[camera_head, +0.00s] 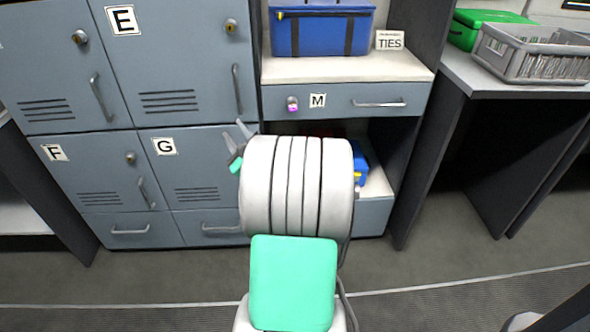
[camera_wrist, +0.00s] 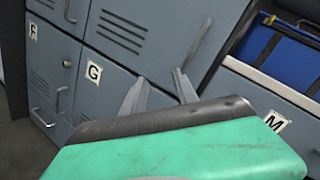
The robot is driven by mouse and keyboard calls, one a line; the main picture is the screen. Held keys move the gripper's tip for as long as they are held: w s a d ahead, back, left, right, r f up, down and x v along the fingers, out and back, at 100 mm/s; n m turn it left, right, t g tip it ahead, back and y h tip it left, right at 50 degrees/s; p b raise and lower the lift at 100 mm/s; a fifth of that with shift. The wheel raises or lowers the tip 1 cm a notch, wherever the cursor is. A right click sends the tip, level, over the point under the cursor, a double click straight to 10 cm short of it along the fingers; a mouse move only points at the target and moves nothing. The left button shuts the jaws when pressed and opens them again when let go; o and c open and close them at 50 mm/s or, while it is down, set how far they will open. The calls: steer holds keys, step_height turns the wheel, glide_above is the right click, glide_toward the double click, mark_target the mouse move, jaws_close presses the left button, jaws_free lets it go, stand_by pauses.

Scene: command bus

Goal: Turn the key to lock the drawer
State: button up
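The drawer marked M (camera_head: 338,101) is a blue-grey front under a pale counter, and it looks shut. A small key with a pink-purple part (camera_head: 292,104) sits in the lock at the drawer's left end. A metal handle (camera_head: 379,103) is on its right. In the wrist view the M label (camera_wrist: 276,121) shows at the lower right; the key cannot be made out there. My gripper (camera_head: 235,129) is left of and below the key, apart from it, in front of the lockers. Its fingers (camera_wrist: 160,77) are spread and empty in the wrist view.
Lockers marked E (camera_head: 123,20), F and G (camera_head: 165,146) with handles stand close on the left. A blue case (camera_head: 322,32) and a TIES sign (camera_head: 390,41) stand on the counter. A grey crate (camera_head: 535,55) sits on the right table. Another blue box (camera_head: 360,163) is below the drawer.

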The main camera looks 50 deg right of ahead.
mark_target(293, 109)
steer(key=s+d+f+m+g+h+b, duration=0.3)
steer(key=s+d+m+h, duration=0.5)
steer(key=s+d+m, duration=0.35)
steer(key=shift+m, duration=0.45)
steer(key=p+x, duration=0.7)
steer(key=shift+a+r, duration=0.1)
steer(key=shift+r, duration=0.25)
steer(key=shift+w+d+r+p, duration=0.1)
steer(key=shift+w+d+p, duration=0.35)
steer(key=shift+p, duration=0.35)
steer(key=shift+w+d, duration=0.25)
steer(key=shift+d, duration=0.1)
steer(key=shift+c, duration=0.4)
jaws_close()
